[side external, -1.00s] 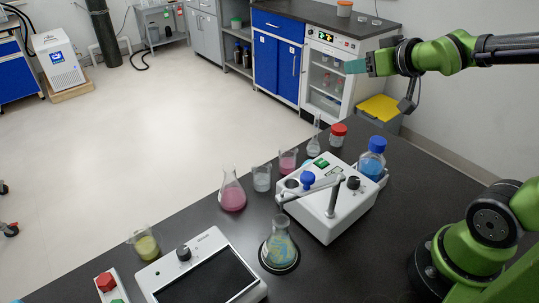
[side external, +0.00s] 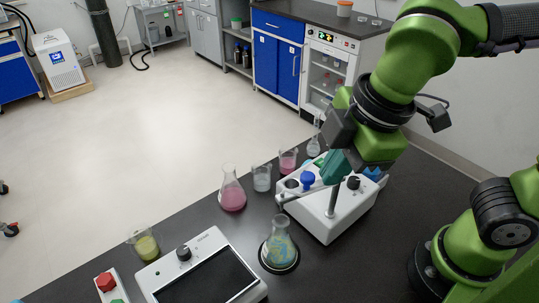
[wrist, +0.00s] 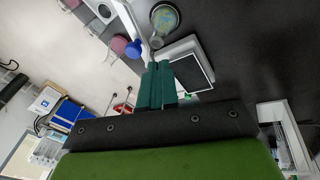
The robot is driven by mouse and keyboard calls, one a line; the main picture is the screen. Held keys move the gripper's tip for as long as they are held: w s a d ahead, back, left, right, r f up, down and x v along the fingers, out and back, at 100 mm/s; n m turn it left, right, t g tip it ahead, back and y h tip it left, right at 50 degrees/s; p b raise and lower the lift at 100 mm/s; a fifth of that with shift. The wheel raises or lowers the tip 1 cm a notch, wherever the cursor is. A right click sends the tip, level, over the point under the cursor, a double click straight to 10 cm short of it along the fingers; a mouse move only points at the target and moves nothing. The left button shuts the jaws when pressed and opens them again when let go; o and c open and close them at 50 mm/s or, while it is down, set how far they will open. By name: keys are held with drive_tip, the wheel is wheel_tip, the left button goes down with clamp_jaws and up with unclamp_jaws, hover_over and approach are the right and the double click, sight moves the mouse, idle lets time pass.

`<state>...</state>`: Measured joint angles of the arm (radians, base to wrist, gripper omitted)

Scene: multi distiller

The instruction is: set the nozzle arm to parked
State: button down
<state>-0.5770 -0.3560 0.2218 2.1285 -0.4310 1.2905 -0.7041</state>
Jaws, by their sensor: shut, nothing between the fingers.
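The white device (side external: 318,221) on the dark bench carries a blue knob (side external: 307,180), a dark knob (side external: 353,183) and a grey post (side external: 332,204).
A pink conical flask (side external: 232,196), clear beaker (side external: 262,179) and pink beaker (side external: 288,160) stand left of and behind the device. A unit with a dark panel (side external: 208,275) and a yellow beaker (side external: 147,246) are at front left.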

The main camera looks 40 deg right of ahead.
drive_tip(key=s+a+r+n+h, duration=0.1)
drive_tip(key=s+a+r+n, duration=0.2)
drive_tip(key=n, duration=0.5)
drive_tip(key=n+h, duration=0.2)
drive_tip(key=n, duration=0.7)
hover_over(312, 187)
drive_tip(key=s+a, duration=0.3)
wheel_tip(312, 187, down, 7)
drive_tip(key=shift+w+t, duration=0.25)
drive_tip(key=shift+t, duration=0.05)
